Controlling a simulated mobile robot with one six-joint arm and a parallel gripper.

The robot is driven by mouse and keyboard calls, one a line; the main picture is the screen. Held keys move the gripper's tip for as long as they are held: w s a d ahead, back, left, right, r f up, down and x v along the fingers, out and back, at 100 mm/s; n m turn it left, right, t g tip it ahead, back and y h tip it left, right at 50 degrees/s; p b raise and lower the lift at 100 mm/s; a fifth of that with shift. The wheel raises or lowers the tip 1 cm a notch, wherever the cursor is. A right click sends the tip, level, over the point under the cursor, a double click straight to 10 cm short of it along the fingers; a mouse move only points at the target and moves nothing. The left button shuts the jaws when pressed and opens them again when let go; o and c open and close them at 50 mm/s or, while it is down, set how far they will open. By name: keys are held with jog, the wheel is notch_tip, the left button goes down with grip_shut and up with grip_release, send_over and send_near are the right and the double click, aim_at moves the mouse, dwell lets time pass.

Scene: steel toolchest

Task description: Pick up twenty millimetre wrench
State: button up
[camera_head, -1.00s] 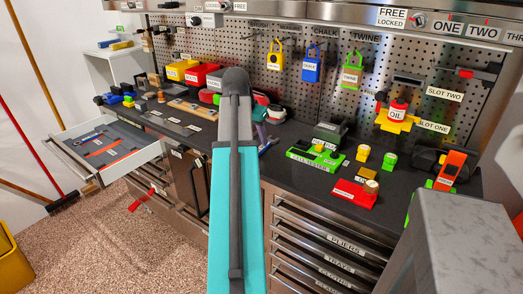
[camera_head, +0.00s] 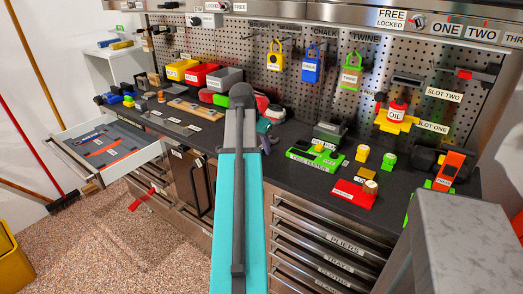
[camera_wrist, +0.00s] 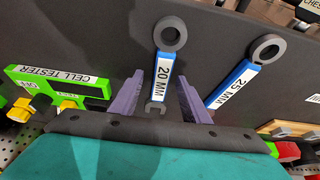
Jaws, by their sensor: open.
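The twenty millimetre wrench (camera_wrist: 163,70) lies on the dark worktop in the wrist view. It has a grey ring end, a blue handle with a "20 MM" label, and a grey open jaw end. My gripper (camera_wrist: 158,85) is open, with its purple fingers on either side of the wrench's lower handle and jaw end. The fingers look apart from the wrench; their height above it is hard to tell. In the head view the wrench is hidden behind my arm, and only a bit of a purple finger (camera_head: 266,143) shows.
A blue "25 MM" wrench (camera_wrist: 235,82) lies close to the right. The green cell tester (camera_wrist: 60,85) is at the left in the wrist view. An open drawer (camera_head: 73,157) sticks out at the left in the head view. Bare worktop (camera_wrist: 90,35) lies around the wrenches.

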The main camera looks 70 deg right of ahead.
aim_at(261, 147)
grip_shut()
dwell(0.3)
jog(key=shift+r, duration=0.1)
jog(key=shift+d+r+b, duration=0.1)
jog(key=shift+r+b, duration=0.2)
jog(key=shift+r, duration=1.25)
jog(key=shift+w+a+r, duration=0.15)
jog(key=shift+w+a, duration=0.05)
jog(key=shift+a, duration=0.15)
jog(key=w+a+r+b, duration=0.1)
jog(key=w+a, duration=0.7)
jog(key=a, duration=0.4)
jog(key=shift+w+a+r+b, duration=0.25)
jog(key=shift+a+b, duration=0.05)
jog(key=shift+a, duration=0.1)
